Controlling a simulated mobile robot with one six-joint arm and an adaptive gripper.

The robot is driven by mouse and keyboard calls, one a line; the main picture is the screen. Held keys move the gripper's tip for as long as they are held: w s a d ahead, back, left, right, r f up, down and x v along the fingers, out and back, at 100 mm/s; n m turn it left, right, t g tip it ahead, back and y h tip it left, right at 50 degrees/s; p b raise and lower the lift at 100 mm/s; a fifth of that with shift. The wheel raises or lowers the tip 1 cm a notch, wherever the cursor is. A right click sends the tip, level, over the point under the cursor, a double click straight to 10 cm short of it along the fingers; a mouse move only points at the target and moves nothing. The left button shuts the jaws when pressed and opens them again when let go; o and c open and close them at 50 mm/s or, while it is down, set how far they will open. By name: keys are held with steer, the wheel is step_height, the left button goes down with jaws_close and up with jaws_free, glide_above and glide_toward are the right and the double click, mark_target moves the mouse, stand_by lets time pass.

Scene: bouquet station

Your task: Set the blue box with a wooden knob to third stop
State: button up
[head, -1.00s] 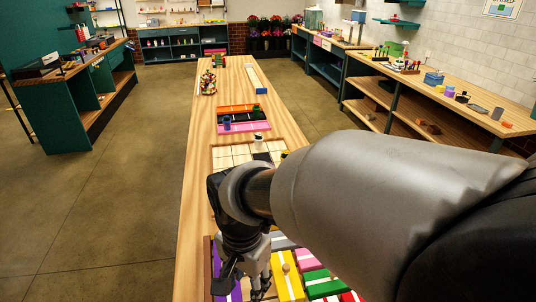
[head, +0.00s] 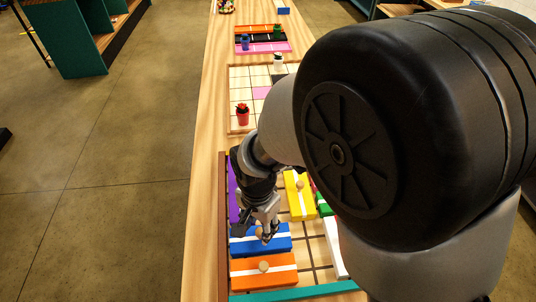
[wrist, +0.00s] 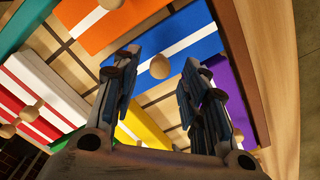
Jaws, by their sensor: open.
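The blue box (head: 279,241) with a white stripe and a round wooden knob lies in the framed tray (head: 222,274), between the purple and orange boxes. In the wrist view the blue box (wrist: 172,22) is at the top middle, and its knob (wrist: 160,66) stands out from it. My gripper (head: 266,236) is over the blue box, pointing down. In the wrist view its open fingers (wrist: 160,72) stand one on each side of the knob, with gaps showing; I cannot tell how deep they reach. No stop marks are readable.
An orange box (head: 262,272) sits close in front of the blue one, and a yellow box (head: 297,195) behind to the right. A purple box (head: 233,205) is at the left. Bare grid floor (head: 313,252) shows right of the blue box. A red pot (head: 242,117) stands farther back.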

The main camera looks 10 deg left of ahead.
steer(key=shift+f, duration=0.8)
steer(key=shift+c, duration=0.2)
jaws_close()
